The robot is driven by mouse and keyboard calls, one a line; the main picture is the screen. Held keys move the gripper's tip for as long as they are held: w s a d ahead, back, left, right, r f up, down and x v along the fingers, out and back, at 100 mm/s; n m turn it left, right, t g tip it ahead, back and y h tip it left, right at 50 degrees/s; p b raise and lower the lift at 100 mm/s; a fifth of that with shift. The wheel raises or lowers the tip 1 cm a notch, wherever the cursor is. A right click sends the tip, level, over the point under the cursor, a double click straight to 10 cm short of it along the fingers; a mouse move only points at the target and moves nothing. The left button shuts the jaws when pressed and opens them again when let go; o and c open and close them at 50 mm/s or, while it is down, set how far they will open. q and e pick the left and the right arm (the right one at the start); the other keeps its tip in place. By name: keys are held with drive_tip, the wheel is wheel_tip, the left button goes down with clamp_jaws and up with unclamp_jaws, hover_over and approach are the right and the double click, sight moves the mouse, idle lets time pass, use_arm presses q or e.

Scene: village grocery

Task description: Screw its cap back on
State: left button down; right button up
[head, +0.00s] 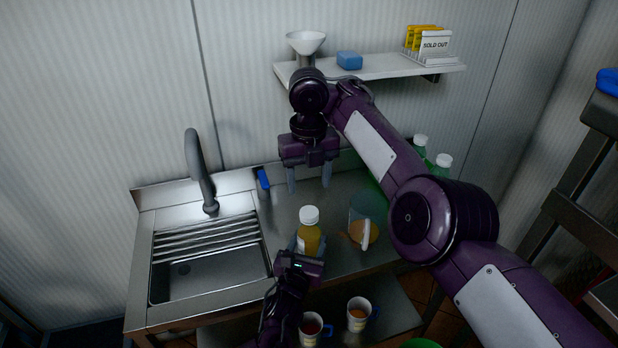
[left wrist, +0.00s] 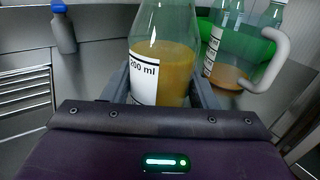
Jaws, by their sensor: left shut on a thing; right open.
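A clear bottle of orange-yellow liquid (head: 309,240) stands on the steel counter, its white cap (head: 309,214) on top of the neck. I cannot tell whether the cap is screwed tight. In the left wrist view the bottle (left wrist: 165,65) shows a 200 ml label, and its top is out of frame. My left gripper (head: 302,247) is shut around the bottle's lower body. My right gripper (head: 310,186) is open and empty, fingers pointing down, above and behind the cap in the picture, apart from it.
A jug with some orange liquid (head: 366,211) stands right of the bottle. Green bottles (head: 442,166) stand behind my right arm. A blue-topped bottle (head: 263,183) stands beside the sink (head: 200,272). Mugs (head: 357,314) sit on the lower shelf. A wall shelf (head: 390,71) is above.

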sight(309, 211)
drive_tip(key=shift+f, duration=0.1)
drive_tip(key=shift+f, duration=3.95)
drive_tip(key=shift+c, duration=0.4)
drive_tip(key=c, duration=0.9)
drive_tip(key=m, duration=0.5)
drive_tip(key=shift+m, duration=0.4)
drive_tip(key=shift+c, duration=0.3)
drive_tip(key=m, duration=0.4)
